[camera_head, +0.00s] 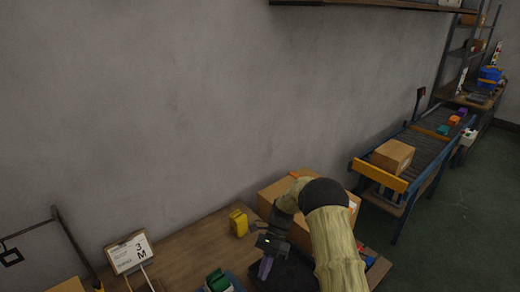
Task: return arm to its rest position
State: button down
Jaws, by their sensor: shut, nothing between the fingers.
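My gripper (266,265) is at the lower middle of the head view, low over a dark area at the wooden table's front. Its fingers point down toward the bottom of the picture and are shut with nothing between them. My pale, sleeved arm reaches in from the bottom right and bends over a cardboard box (268,196). The arm hides part of that box and of the table behind it.
A yellow object (238,222) stands on the wooden table (185,250), left of the box. A white sign (129,252) and a green item (217,280) are at the lower left. A conveyor (428,146) carrying a carton (393,155) stands right. Green floor (450,215) is clear.

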jog(key=s+d+r+n+t+h+b, duration=0.3)
jog(key=s+d+r+n+t, duration=0.8)
jog(key=s, duration=0.4)
notch_tip(320, 180, up, 3)
jog(key=d+n+h, duration=0.1)
jog(key=d, duration=0.1)
jog(key=shift+s+d+f, duration=0.2)
jog(key=shift+s+d, duration=0.2)
